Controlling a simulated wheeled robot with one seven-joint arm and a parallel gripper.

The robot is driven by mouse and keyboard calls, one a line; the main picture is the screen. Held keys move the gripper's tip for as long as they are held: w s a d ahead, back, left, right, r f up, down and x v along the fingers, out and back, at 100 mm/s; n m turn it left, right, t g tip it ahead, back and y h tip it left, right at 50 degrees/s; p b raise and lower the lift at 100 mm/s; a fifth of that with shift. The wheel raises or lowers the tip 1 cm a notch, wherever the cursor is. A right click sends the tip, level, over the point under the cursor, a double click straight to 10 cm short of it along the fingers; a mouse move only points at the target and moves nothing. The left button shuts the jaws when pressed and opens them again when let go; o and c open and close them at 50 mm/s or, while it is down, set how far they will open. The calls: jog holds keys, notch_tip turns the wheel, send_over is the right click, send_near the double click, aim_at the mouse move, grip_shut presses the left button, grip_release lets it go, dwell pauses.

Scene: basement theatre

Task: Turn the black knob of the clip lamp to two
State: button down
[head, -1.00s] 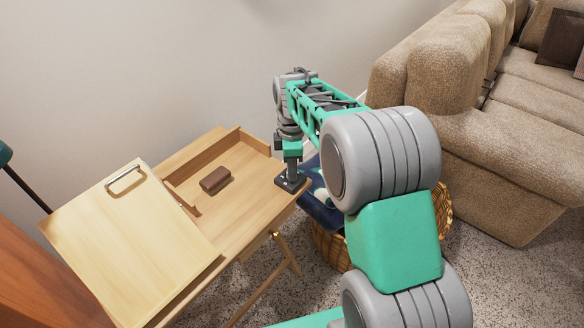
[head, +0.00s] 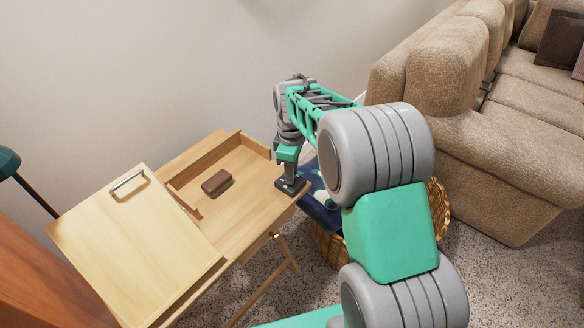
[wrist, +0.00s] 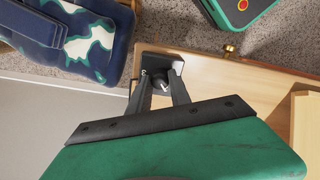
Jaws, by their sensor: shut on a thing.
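The clip lamp's black base (head: 291,186) sits on the right corner of the wooden desk (head: 236,208). In the wrist view the dark base (wrist: 176,57) is at the top centre, and its black knob (wrist: 159,84) carries a small white mark. My gripper (wrist: 160,86) points down onto the base and is shut on the knob, one finger on each side. The fingers hide part of the knob. I cannot read which number the mark points to. In the head view my gripper (head: 290,176) covers the knob.
A brown block (head: 217,182) lies on the desk beside the tilted board (head: 135,245) with a metal handle. A wicker basket (head: 331,248) holding blue patterned fabric (head: 318,210) stands right of the desk. A beige sofa (head: 500,130) is further right.

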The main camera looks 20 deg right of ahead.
jog(key=m+p, duration=0.3)
jog(key=m, duration=0.3)
jog(key=shift+r, duration=0.15)
jog(key=m+p, duration=0.1)
jog(key=m, duration=0.3)
jog(key=shift+w+m+p, duration=0.1)
jog(key=shift+m+p, duration=0.45)
jog(key=shift+m, duration=1.05)
jog(key=c, duration=1.2)
grip_release()
notch_tip(320, 180, up, 8)
jog(key=shift+f, duration=0.2)
